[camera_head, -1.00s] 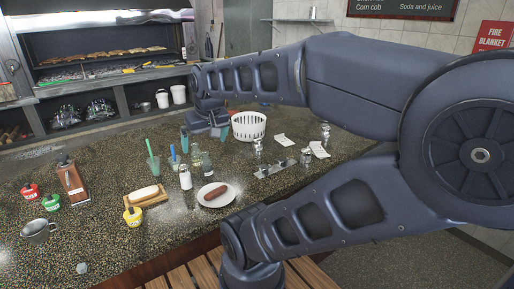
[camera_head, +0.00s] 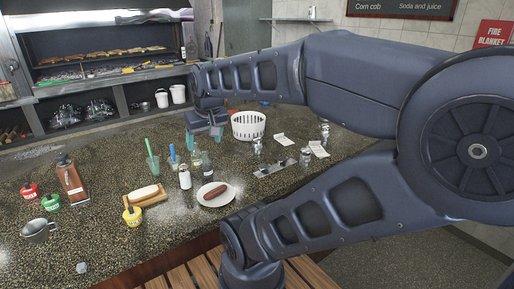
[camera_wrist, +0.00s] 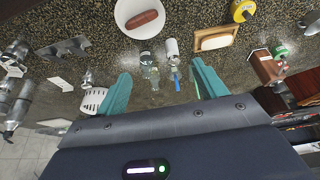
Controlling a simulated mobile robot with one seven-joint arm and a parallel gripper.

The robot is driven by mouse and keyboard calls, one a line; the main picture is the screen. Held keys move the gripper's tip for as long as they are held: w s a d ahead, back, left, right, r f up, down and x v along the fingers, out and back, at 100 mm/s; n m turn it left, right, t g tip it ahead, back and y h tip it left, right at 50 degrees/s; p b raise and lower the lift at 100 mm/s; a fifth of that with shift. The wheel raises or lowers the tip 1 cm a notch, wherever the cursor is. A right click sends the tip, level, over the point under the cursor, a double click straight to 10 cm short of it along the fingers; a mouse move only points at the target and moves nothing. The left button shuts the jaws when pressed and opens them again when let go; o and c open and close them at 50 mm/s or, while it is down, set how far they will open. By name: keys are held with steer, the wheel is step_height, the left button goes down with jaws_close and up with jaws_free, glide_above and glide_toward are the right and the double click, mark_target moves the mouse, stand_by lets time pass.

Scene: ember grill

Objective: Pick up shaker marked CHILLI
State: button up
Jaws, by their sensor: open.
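No CHILLI lettering is readable, so I cannot tell which shaker bears it. A whitish shaker with a metal top (camera_head: 185,179) stands upright left of the plate; it also shows in the wrist view (camera_wrist: 171,48). Silver shakers stand at the right of the counter, one near the white basket (camera_head: 258,147), one by the metal rack (camera_head: 305,158) and one farther back (camera_head: 325,133). My gripper (camera_head: 204,138) is open and empty above the counter, behind the whitish shaker. In the wrist view its teal fingers (camera_wrist: 161,72) are apart, with nothing gripped.
Glass bottles (camera_head: 206,166) and a tumbler with a green straw (camera_head: 152,163) stand close to the whitish shaker. The white basket (camera_head: 248,134) is right of my gripper.

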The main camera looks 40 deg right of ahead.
steer(key=w+d+f+m, duration=0.1)
steer(key=w+d+m, duration=0.2)
steer(key=w+d, duration=0.35)
steer(key=m+g+h, duration=0.2)
steer(key=m+h, duration=0.2)
steer(key=m, duration=0.5)
glide_above(257, 140)
steer(key=s+a, duration=0.1)
steer(key=a, duration=0.1)
step_height(257, 140, down, 16)
steer(key=r, duration=0.1)
steer(key=shift+d+f, duration=0.3)
steer(key=shift+f, duration=0.4)
steer(key=x, duration=0.4)
steer(key=shift+f, duration=0.15)
steer(key=shift+x, duration=2.8)
steer(key=shift+w+a, duration=0.15)
steer(key=shift+w, duration=0.05)
